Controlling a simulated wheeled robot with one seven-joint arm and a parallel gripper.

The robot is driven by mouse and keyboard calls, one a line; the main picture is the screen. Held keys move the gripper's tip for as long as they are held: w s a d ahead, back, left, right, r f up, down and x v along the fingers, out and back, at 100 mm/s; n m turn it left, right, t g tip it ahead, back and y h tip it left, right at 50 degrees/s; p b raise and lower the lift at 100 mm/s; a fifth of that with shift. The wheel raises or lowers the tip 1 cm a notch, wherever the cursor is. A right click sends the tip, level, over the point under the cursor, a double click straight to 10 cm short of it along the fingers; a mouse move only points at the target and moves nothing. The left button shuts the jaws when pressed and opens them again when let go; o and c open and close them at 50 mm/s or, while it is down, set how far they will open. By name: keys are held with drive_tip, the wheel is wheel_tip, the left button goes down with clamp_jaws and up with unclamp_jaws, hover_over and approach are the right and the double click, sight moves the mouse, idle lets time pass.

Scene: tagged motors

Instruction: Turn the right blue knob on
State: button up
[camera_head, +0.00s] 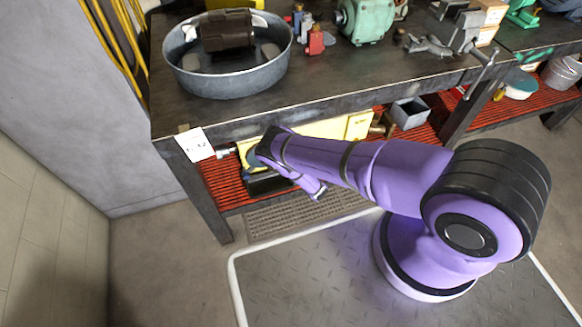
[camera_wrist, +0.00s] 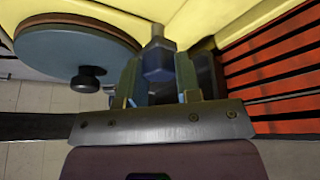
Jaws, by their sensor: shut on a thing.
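A yellow machine (camera_head: 320,128) sits on the low red slatted shelf under the bench; my purple arm covers much of its front. In the wrist view, the yellow body (camera_wrist: 240,18) fills the top. A small blue knob (camera_wrist: 157,60) sticks out from it between the two fingers of my gripper (camera_wrist: 158,74), which is shut on it. The knob's turn position cannot be read. In the head view, my gripper's fingers and the knob cannot be made out behind the wrist.
A blue-grey handwheel (camera_wrist: 70,52) with a dark handle (camera_wrist: 88,80) is close left of my gripper. Red shelf slats (camera_wrist: 275,65) lie to the right. The bench top (camera_head: 350,75) overhangs the shelf, and a white paper tag (camera_head: 196,144) hangs at its front left corner.

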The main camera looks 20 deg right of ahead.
drive_tip(key=shift+w+a+r, duration=0.15)
drive_tip(key=shift+w+r, duration=0.15)
drive_tip(key=shift+w, duration=0.15)
drive_tip(key=o, duration=0.9)
drive_tip(key=shift+f, duration=0.15)
drive_tip(key=shift+s, duration=0.1)
drive_tip(key=shift+s, duration=0.1)
drive_tip(key=shift+s+d, duration=0.25)
drive_tip(key=v, duration=1)
